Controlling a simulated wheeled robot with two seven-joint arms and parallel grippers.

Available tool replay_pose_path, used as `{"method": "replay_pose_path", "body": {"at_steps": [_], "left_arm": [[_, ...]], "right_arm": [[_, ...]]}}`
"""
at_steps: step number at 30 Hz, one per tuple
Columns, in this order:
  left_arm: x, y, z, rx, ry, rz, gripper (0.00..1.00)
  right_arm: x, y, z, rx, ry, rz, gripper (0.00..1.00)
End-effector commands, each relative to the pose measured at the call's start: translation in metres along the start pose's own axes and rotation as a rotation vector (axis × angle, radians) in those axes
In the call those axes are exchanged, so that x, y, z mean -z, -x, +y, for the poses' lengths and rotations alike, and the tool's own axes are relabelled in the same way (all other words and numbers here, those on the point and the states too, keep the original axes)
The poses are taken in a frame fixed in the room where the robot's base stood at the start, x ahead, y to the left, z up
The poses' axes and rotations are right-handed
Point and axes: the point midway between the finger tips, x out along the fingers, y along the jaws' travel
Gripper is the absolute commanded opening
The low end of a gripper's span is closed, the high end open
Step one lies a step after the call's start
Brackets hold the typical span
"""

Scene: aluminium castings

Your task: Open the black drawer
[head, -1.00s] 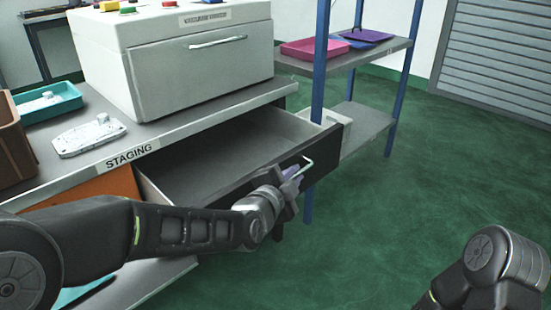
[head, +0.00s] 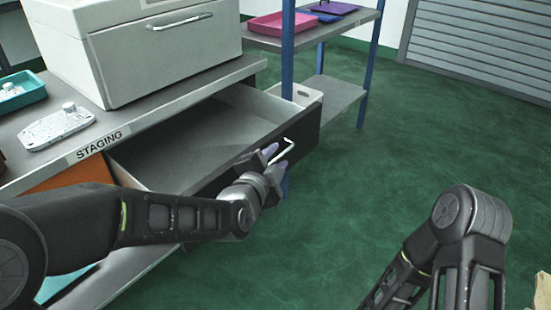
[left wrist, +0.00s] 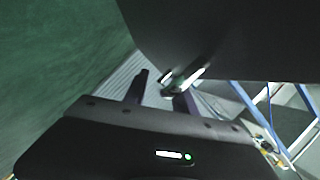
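The black drawer (head: 302,133) is pulled well out from under the staging bench top. Its grey interior looks empty, and part of it is hidden by my left arm. A pale bar handle (head: 283,152) is on its front and also shows in the left wrist view (left wrist: 180,82). My left gripper (head: 270,158) is at the handle. In the left wrist view, its two fingers (left wrist: 160,93) stand apart, with the handle close to the right-hand finger; I cannot tell whether they touch. My right arm is at lower right, its gripper out of view.
A white machine box (head: 150,50) stands on the bench, with a metal casting (head: 58,128) and a teal tray (head: 20,92) to its left. A blue-post shelf (head: 340,92) with a pink tray (head: 282,25) stands behind the drawer.

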Motion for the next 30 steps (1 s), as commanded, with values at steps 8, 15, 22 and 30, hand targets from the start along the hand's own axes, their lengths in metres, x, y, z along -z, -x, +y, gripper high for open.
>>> {"method": "replay_pose_path", "body": {"at_steps": [8,15,22,30], "left_arm": [[0.001,0.008,-0.002,0.002,0.001,0.001,0.33],[0.002,0.045,-0.004,0.001,0.002,0.001,0.33],[0.001,0.075,-0.002,0.001,0.001,0.001,0.33],[0.0,0.078,0.0,0.0,0.0,0.0,0.33]], "right_arm": [[0.0,0.003,-0.002,0.001,0.001,-0.001,0.3],[-0.003,0.014,-0.008,0.004,0.005,-0.009,0.3],[-0.006,0.021,-0.013,0.008,0.009,-0.016,0.3],[-0.007,0.021,-0.013,0.008,0.01,-0.017,0.3]]}}
